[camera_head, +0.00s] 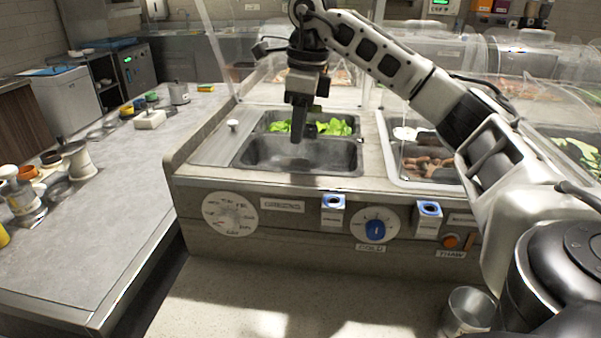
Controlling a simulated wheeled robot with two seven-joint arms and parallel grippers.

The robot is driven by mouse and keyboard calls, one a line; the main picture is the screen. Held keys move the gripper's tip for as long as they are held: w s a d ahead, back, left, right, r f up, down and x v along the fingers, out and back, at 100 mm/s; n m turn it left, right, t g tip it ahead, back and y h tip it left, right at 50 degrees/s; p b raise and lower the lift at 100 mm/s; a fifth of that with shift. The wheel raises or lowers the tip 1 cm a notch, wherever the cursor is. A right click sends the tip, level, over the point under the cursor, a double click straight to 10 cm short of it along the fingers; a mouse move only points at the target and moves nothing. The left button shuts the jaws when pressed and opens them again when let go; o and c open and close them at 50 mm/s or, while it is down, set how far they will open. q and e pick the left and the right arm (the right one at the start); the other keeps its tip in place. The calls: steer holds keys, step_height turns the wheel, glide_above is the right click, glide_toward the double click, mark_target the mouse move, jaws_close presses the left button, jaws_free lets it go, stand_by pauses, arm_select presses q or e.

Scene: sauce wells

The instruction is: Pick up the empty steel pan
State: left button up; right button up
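The empty steel pan (300,158) is a grey rectangular pan set in the counter well, in front of a pan of green leaves (335,127). Its inside looks bare. My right gripper (298,138) points down from above, its dark fingertips overlapping the pan's far rim beside the leaves. The fingers overlap in this view, so I cannot tell whether they are open or shut, or whether they touch the rim. My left gripper is not in view.
A metal lid with a knob (233,126) lies left of the pan. A pan of sausage-like food (428,160) is at right. Clear guards stand behind. Dials line the counter front. A steel cup (468,312) stands at lower right. The left worktop (120,200) has clear room.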

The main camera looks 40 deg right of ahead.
mark_target(301, 160)
steer(key=shift+a+f+p, duration=0.2)
steer(key=shift+f, duration=1.4)
steer(key=shift+a+f+p, duration=0.15)
steer(key=shift+f, duration=1.4)
steer(key=shift+c, duration=0.3)
jaws_close()
steer(key=shift+r, duration=0.2)
